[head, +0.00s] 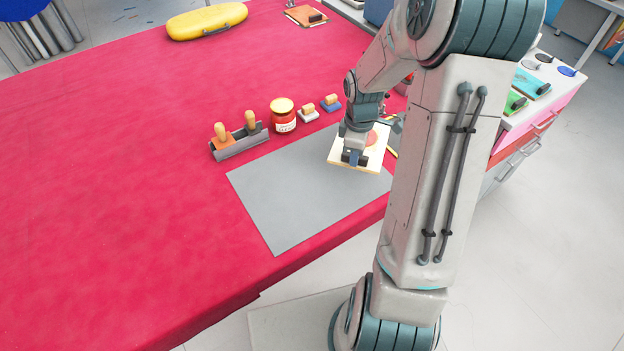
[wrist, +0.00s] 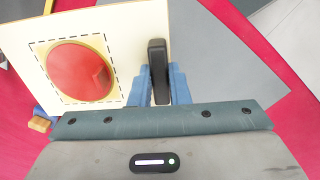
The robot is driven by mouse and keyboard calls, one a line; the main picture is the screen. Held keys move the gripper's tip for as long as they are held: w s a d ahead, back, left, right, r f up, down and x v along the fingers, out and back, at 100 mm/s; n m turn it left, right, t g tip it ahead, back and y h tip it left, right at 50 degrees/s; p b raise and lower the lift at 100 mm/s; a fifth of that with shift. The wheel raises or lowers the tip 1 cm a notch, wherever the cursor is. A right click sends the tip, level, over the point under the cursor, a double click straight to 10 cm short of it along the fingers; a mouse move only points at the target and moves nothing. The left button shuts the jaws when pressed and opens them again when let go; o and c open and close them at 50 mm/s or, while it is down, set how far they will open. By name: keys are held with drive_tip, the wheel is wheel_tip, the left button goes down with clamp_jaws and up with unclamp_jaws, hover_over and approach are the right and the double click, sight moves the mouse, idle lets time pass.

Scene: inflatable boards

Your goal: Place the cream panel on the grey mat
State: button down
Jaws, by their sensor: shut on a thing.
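The cream panel (head: 343,160) has a red disc with a dashed square around it. In the head view it is over the right part of the grey mat (head: 290,195), partly hidden by my wrist. My gripper (head: 354,158) is shut on a dark upright grip on the panel's face. In the wrist view the gripper (wrist: 160,85) has its blue fingers on both sides of that dark grip, and the panel (wrist: 115,20) reaches out to the left. The mat (wrist: 225,55) shows to the right of the panel there. I cannot tell whether the panel touches the mat.
A red jar (head: 284,117), small stamps (head: 308,112) and a grey rack with wooden-handled stamps (head: 239,145) stand behind the mat on the red table (head: 120,150). A yellow case (head: 206,21) lies at the back. The table's left side is clear.

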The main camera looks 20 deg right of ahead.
drive_tip(key=s+d+r+n, duration=0.1)
drive_tip(key=d+n, duration=0.1)
drive_tip(key=s+d+r+n+b, duration=0.1)
drive_tip(key=n, duration=0.2)
drive_tip(key=s+d+r+n, duration=0.1)
drive_tip(key=d+n, duration=0.1)
drive_tip(key=n, duration=0.1)
drive_tip(key=shift+s+d+r, duration=0.25)
drive_tip(key=shift+s+d, duration=0.1)
drive_tip(key=shift+s, duration=0.05)
drive_tip(key=a+f, duration=0.2)
drive_tip(key=a, duration=0.1)
drive_tip(key=a+f+n, duration=0.1)
drive_tip(key=a+f, duration=0.1)
drive_tip(key=a, duration=0.2)
drive_tip(key=a+f+n, duration=0.1)
drive_tip(key=a+f, duration=0.1)
drive_tip(key=a, duration=0.1)
drive_tip(key=shift+w+a+f, duration=0.1)
drive_tip(key=shift+a+f, duration=0.05)
drive_tip(key=shift+a, duration=0.15)
drive_tip(key=shift+f, duration=2)
drive_tip(key=shift+f, duration=0.2)
drive_tip(key=c, duration=1.4)
unclamp_jaws()
drive_tip(key=shift+r, duration=0.1)
drive_tip(key=shift+o, duration=0.2)
